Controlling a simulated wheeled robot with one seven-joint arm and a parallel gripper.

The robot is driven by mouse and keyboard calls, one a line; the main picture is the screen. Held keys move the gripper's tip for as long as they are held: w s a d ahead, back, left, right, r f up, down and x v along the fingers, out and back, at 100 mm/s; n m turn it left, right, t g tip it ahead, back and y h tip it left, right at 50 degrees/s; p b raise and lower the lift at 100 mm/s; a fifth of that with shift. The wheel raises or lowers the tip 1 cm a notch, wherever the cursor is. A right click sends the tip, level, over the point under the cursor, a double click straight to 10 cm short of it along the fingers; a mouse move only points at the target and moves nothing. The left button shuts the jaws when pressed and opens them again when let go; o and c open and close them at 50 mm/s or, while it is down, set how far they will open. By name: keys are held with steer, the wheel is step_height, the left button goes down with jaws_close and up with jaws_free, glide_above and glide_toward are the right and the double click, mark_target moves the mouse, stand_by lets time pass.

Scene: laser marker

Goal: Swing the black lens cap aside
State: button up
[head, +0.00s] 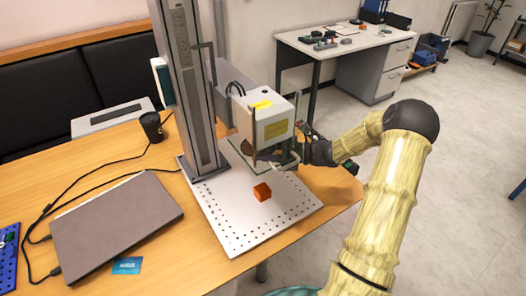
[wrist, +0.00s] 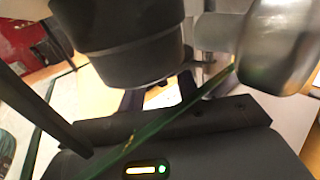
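The laser head (head: 272,124), a pale box with a yellow label, hangs on the grey column over the perforated plate. In the head view, my gripper (head: 298,152) is at the right underside of the laser head, close beside or touching the parts there. The black lens cap cannot be clearly told apart in the head view. In the wrist view, a black round part (wrist: 125,45), possibly the lens cap, fills the upper middle. My gripper's dark fingers (wrist: 160,95) reach up behind it with a light gap between them. Their tips are hidden, so contact or grip cannot be seen.
An orange cube (head: 262,192) sits on the perforated plate (head: 245,228) below the laser head. A grey metal cylinder (wrist: 268,45) is close at right in the wrist view. A laptop (head: 115,222) and black cup (head: 152,127) are on the wooden table. The floor at right is clear.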

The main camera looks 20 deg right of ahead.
steer(key=v, duration=1.7)
steer(key=shift+d, duration=0.25)
steer(key=shift+w+f, duration=0.1)
steer(key=shift+f, duration=0.05)
